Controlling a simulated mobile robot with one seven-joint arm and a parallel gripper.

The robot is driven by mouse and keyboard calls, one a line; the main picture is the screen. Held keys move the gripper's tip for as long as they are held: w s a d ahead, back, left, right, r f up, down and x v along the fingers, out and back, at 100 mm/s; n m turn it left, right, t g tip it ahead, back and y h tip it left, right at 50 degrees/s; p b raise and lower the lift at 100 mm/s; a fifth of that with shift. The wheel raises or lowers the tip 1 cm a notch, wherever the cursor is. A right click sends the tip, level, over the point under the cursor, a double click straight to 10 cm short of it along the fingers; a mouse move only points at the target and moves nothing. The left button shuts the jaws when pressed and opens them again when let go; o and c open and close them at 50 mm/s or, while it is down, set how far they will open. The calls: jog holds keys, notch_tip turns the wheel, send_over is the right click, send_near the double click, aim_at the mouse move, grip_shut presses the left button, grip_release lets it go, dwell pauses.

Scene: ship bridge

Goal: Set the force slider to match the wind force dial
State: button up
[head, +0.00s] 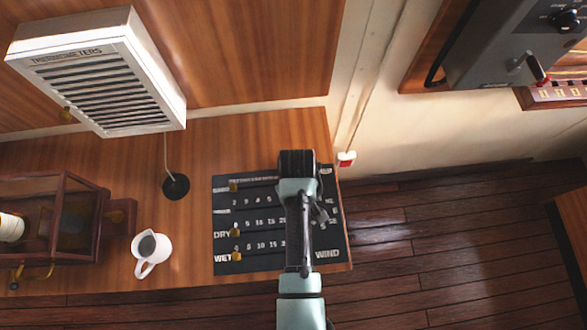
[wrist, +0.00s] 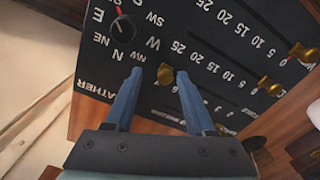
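The dark weather board (head: 226,268) lies on the wooden desk, with rows of white numbers and brass slider knobs. My gripper (head: 297,165) is over its right part and hides that area in the head view. In the wrist view my gripper (wrist: 160,73) is open, its two blue fingers pointing at the board. A brass knob (wrist: 165,72), apparently the force slider, shows between the fingertips with gaps at the sides. I cannot tell its exact number or whether a finger touches it. I make out no wind force dial reading in either view.
Other brass knobs (wrist: 270,86) sit at the rows' far ends. A compass-letter dial (wrist: 123,28) with a red pointer is beside the fingers. A white jug (head: 152,248), a wooden case (head: 90,215) and a louvred thermometer box (head: 100,75) are at left. Open floor (head: 430,240) lies right.

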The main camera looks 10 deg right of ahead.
jog(key=shift+a, duration=0.15)
jog(key=shift+r, duration=0.15)
notch_tip(320, 180, up, 13)
jog(key=b, duration=0.1)
jog(key=shift+b, duration=0.3)
jog(key=shift+f, duration=0.2)
dwell(0.4)
